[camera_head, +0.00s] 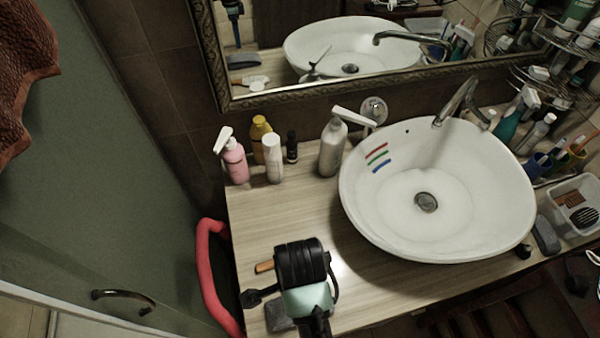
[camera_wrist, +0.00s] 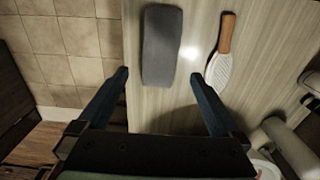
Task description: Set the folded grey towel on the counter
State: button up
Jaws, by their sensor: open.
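A grey folded towel (camera_wrist: 162,46) lies flat on the wooden counter (camera_wrist: 190,20), close to the counter's edge in the wrist view. In the head view a grey piece that looks like it (camera_head: 278,318) shows at the counter's near left, partly hidden by my arm. My gripper (camera_wrist: 159,76) is open, with its fingers spread wider than the towel. In the wrist view the towel's near end lies between the fingertips; nothing is gripped. My gripper (camera_head: 292,296) is over the near left of the counter in the head view.
A wooden-handled brush (camera_wrist: 225,50) lies right of the towel. The white basin (camera_head: 500,225) fills the counter's right. Bottles, including a pink one (camera_head: 236,162) and a silver dispenser (camera_head: 332,148), stand at the back. Another grey block (camera_head: 546,236) lies right of the basin. The counter's middle left is clear.

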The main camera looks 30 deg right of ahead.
jog(key=w+r+n+t+h, duration=0.2)
jog(key=w+r+n+t, duration=0.5)
jog(key=w+r, duration=1.1)
jog(key=w+a+r+n+t, duration=0.15)
jog(key=r+t, duration=0.25)
jog(key=r, duration=0.4)
jog(key=w+a+r+n+t, duration=0.1)
jog(key=w+r+n+t, duration=0.2)
jog(key=r, duration=0.6)
jog(key=s+a+r+n+t, duration=0.1)
jog(key=a+r+n+t, duration=0.15)
jog(key=r, duration=0.55)
jog(key=a+r+n+t, duration=0.1)
jog(key=r+t, duration=0.3)
jog(key=r, duration=0.4)
jog(key=s+a+r+n+t+y, duration=0.1)
jog(key=s+r+n+t, duration=0.2)
jog(key=s+r, duration=0.2)
jog(key=s+a+r+n+t+y, duration=0.1)
jog(key=s+a+r+n+t, duration=0.1)
jog(key=r, duration=1)
jog(key=s+n+t, duration=0.1)
jog(key=s+t, duration=0.1)
jog(key=s, duration=0.1)
jog(key=shift+s+a, duration=0.2)
jog(key=shift+s, duration=0.1)
